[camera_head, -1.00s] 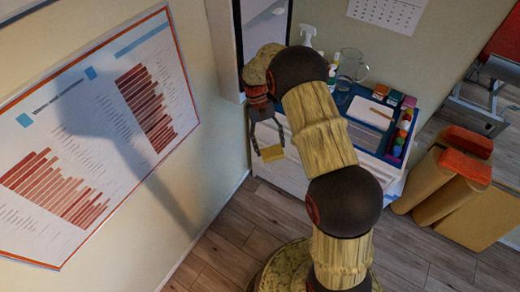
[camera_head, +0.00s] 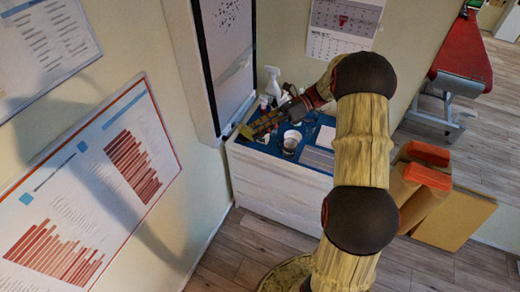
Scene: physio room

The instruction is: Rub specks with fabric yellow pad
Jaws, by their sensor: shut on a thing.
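My gripper (camera_head: 254,128) is at the left end of the blue-topped cabinet, shut on a small yellow pad (camera_head: 245,132). The pad is close to the lower right corner of a dark-framed white board (camera_head: 226,62) on the wall. I cannot tell whether the pad touches anything. Small dark specks (camera_head: 228,13) show on the upper part of the board. The pad is small in view and partly hidden by the fingers.
The white cabinet (camera_head: 270,185) carries a white cup (camera_head: 291,141) and a spray bottle (camera_head: 272,84). My arm hides its right part. Posters (camera_head: 95,190) hang on the left wall. Tan and orange blocks (camera_head: 440,205) and a red couch (camera_head: 462,52) stand right. Wooden floor is open in front.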

